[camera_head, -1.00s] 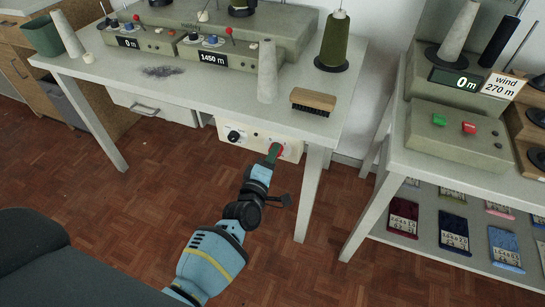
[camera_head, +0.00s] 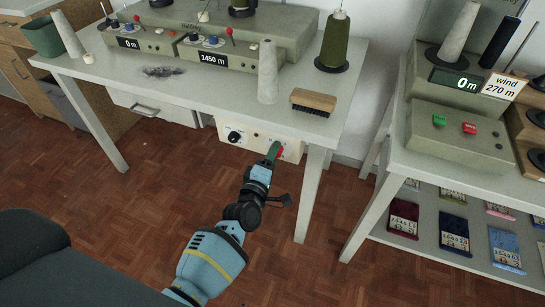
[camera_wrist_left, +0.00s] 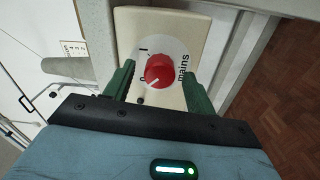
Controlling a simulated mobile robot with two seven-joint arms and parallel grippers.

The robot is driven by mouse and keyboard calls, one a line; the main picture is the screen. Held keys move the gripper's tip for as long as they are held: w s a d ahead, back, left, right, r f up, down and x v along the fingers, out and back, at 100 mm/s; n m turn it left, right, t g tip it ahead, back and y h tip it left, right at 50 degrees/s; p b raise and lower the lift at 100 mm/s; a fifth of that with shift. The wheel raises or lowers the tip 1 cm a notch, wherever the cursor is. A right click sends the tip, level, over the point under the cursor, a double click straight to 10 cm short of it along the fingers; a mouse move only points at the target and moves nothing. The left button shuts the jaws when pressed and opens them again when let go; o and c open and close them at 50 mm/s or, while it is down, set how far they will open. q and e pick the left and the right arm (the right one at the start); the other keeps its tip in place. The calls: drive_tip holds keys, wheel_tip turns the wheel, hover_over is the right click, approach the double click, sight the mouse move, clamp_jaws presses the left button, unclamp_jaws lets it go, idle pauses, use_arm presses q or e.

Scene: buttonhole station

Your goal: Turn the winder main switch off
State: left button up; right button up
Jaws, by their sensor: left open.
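The main switch is a red round knob (camera_wrist_left: 159,70) on a pale panel (camera_wrist_left: 135,22) lettered "mains". In the head view the panel (camera_head: 258,136) hangs under the table's front edge. My left gripper (camera_head: 274,151) is at the knob there and hides most of it. In the left wrist view its green fingers (camera_wrist_left: 158,83) are open, one on each side of the knob. I cannot tell whether they touch it. My right gripper is not in view.
A black knob (camera_head: 234,137) sits left on the same panel. Table legs (camera_head: 313,190) stand close on the right. Above are the winder (camera_head: 255,32), a cone (camera_head: 267,72) and a brush (camera_head: 313,102). A second table (camera_head: 430,158) stands right. The floor (camera_head: 120,220) is clear.

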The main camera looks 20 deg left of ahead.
use_arm(q)
drive_tip(key=s, duration=0.7)
drive_tip(key=shift+s+p, duration=0.4)
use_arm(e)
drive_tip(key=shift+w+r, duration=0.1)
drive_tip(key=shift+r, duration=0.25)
use_arm(q)
drive_tip(key=shift+a+f, duration=0.1)
